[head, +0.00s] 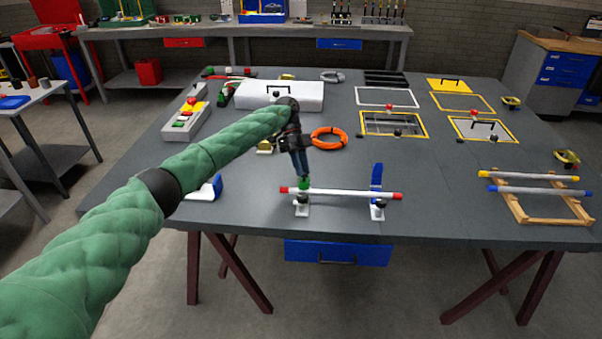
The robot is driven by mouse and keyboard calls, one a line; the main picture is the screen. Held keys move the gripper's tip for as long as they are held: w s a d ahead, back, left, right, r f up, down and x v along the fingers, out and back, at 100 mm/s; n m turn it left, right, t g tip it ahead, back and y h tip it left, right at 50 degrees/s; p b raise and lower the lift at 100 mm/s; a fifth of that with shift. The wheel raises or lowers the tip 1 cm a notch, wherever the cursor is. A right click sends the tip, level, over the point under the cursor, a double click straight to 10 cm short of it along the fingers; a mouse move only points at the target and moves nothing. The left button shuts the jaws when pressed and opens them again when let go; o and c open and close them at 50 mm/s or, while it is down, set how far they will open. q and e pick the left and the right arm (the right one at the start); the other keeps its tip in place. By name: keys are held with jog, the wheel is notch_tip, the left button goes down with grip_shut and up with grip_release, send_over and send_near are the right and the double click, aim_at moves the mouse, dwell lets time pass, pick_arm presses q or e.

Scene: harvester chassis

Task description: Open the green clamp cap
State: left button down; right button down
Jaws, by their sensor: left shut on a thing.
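A white rod (341,193) with red ends lies across two small white clamp stands near the table's front edge. The green clamp cap (304,184) is at the left stand (302,209). My left gripper (303,178) comes down from above and is shut on the green cap. The gripper partly hides the cap, so its exact angle is hard to tell. At the right stand (378,212) a blue clamp cap (376,176) stands upright behind the rod. My right gripper is not in view.
An orange ring (329,138) lies behind the gripper. A blue and white part (207,189) lies to the left. A wooden rack (535,198) with two grey rods stands at the right. The table between the blue cap and the rack is clear.

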pick_arm(q)
jog(key=shift+w+r+g, duration=0.1)
jog(key=shift+w+g, duration=0.4)
jog(key=shift+g, duration=0.2)
jog(key=shift+w, duration=0.15)
jog(key=shift+w+g, duration=0.1)
jog(key=shift+g, duration=0.3)
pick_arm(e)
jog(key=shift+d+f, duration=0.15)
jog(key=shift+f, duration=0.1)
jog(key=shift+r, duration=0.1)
